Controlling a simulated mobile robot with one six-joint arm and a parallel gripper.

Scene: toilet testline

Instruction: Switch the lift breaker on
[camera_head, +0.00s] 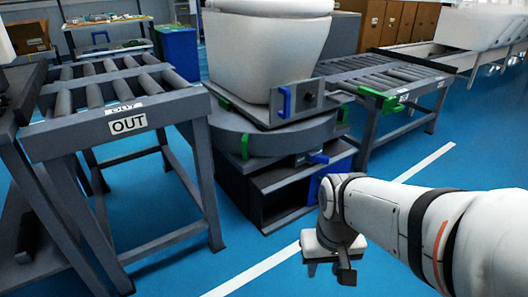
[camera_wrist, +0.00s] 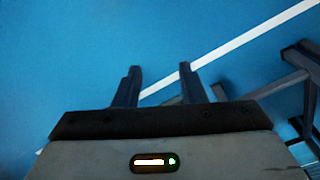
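A dark square panel with a small round knob (camera_head: 308,97) sits on the front of the turntable unit (camera_head: 250,140), below a white toilet bowl (camera_head: 268,50). It may be the lift breaker, but I cannot tell, and no on or off state can be read.
A roller conveyor marked OUT (camera_head: 128,124) stands at the left. Another roller conveyor (camera_head: 380,72) runs off at the right behind the unit. A blue bin (camera_head: 178,52) and cardboard boxes (camera_head: 395,20) are at the back. The blue floor (camera_head: 420,160) with a white line is clear in front.

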